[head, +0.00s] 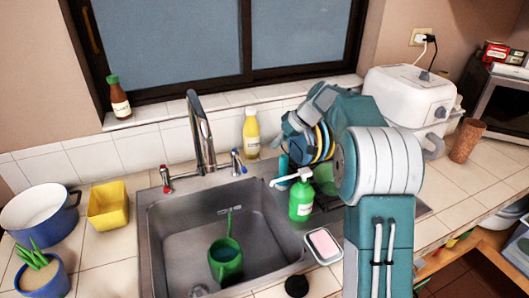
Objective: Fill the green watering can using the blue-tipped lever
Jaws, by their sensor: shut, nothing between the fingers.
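The green watering can (232,270) stands in the metal sink basin, its open top facing up and its thin upper part pointing toward the back wall. The tall chrome faucet (203,140) rises behind the basin, with its tip above and behind the can. The blue-tipped lever (238,163) is to the right of the faucet and the red-tipped lever (166,178) to its left. I see no water stream. My arm fills the right middle of the head view, its upper links bent toward the counter behind the soap. I cannot make out my gripper's fingers.
A green soap bottle (302,200), a yellow bottle (251,135) and a pink sponge on a dish (324,245) stand right of the levers and sink. A yellow tub (108,205) and a blue-white pot (40,215) are at left. A sauce bottle (119,100) is on the sill.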

